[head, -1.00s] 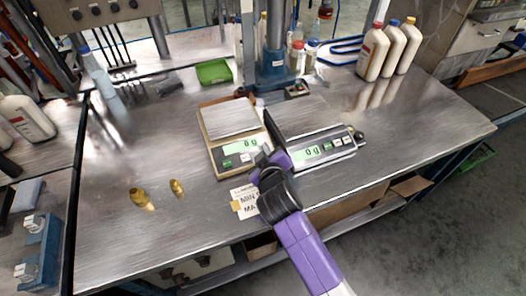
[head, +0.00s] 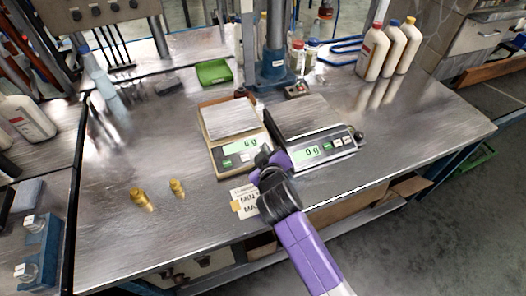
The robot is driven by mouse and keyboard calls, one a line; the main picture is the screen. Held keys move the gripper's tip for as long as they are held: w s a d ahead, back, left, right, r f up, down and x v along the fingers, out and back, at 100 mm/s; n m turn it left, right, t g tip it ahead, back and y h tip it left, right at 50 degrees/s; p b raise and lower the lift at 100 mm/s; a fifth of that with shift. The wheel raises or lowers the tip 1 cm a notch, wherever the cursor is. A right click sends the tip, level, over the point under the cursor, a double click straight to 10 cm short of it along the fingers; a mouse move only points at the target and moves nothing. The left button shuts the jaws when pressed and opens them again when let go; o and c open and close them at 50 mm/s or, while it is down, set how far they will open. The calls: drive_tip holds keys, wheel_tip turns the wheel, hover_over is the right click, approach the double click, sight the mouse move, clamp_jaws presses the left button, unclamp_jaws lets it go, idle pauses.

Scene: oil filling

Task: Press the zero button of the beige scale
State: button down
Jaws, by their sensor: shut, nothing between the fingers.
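The beige scale (head: 214,158) stands on the metal bench with a bare square pan (head: 230,118) and a green display (head: 240,146) reading 0 g. Its front panel carries a green button (head: 227,163) and a pale button (head: 245,157) to its right. My gripper (head: 264,156) is shut and empty at the right front corner of this scale, close to the panel. It partly covers the panel's right end. I cannot tell whether the fingertips touch a button.
A second, silver scale (head: 330,146), also reading 0 g, stands just right of my gripper. A paper label (head: 244,201) lies in front. Brass fittings (head: 141,198) stand at left, a green tray (head: 213,72) behind, and white bottles (head: 373,52) at the back right.

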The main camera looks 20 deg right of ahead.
drive_tip(key=shift+f, duration=0.1)
drive_tip(key=shift+w+f+b, duration=0.15)
drive_tip(key=shift+f+b, duration=0.1)
drive_tip(key=shift+b, duration=0.05)
drive_tip(key=shift+w+f+b, duration=0.15)
drive_tip(key=shift+f+b, duration=0.2)
drive_tip(key=shift+f, duration=0.05)
idle(0.6)
drive_tip(key=shift+r, duration=0.1)
drive_tip(key=shift+s+r+p, duration=0.35)
drive_tip(key=shift+r+p, duration=0.3)
drive_tip(key=shift+p, duration=0.15)
drive_tip(key=shift+s+r+p, duration=0.3)
drive_tip(key=shift+r+p, duration=0.45)
drive_tip(key=shift+r, duration=0.05)
drive_tip(key=shift+s+r+p, duration=0.25)
drive_tip(key=shift+r+p, duration=0.5)
drive_tip(key=shift+p, duration=0.05)
drive_tip(key=shift+s+r+p, duration=0.3)
drive_tip(key=shift+r+p, duration=0.45)
drive_tip(key=shift+r, duration=0.05)
